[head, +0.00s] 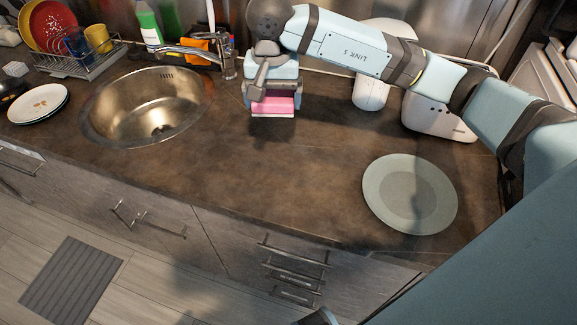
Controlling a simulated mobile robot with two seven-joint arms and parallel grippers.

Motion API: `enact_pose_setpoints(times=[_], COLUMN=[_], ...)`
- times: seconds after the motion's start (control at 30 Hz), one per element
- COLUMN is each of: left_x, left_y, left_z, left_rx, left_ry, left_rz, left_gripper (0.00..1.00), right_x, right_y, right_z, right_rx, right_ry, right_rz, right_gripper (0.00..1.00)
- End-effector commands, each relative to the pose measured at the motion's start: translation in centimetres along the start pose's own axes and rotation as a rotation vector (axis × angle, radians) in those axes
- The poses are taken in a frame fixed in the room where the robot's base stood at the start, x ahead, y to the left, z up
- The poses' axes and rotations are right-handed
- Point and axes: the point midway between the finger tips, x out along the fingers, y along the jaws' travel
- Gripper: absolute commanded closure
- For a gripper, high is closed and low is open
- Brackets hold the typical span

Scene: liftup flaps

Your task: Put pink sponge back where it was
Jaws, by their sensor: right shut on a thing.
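The pink sponge (274,106), with a pale lower layer, is at the counter just right of the sink. My right gripper (272,97) points down from above and is shut on the sponge. The fingers hide part of its top. I cannot tell whether the sponge's underside touches the counter. My left gripper is not in view.
The sink (150,105) has a faucet (192,50) behind it. A green bottle (149,25) and an orange item (197,46) stand by the faucet. A dish rack (80,62) and white plates (38,104) are left. A pale plate (410,195) lies right. The counter's middle is clear.

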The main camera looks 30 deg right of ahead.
Motion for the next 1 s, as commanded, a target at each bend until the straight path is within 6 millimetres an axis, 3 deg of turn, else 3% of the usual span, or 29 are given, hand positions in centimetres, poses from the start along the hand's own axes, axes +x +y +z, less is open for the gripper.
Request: enact_pose_setpoints(times=[0.2,0.33,0.8,1.0], left_x=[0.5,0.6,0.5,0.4], left_y=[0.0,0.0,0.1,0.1], left_z=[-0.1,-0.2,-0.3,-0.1], left_rx=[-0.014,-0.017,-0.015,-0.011], left_ry=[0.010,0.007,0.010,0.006], left_rz=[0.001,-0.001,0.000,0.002], left_gripper=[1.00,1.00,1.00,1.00], right_x=[-1.6,-1.0,10.8,13.4], right_y=[1.6,1.9,2.0,2.0], right_z=[1.8,2.2,2.1,2.0], right_rx=[0.236,0.282,0.286,0.285], right_ry=[0.010,0.010,0.008,0.011], right_rz=[0.003,0.007,0.009,0.006], right_gripper=[0.30,0.30,0.30,0.30])
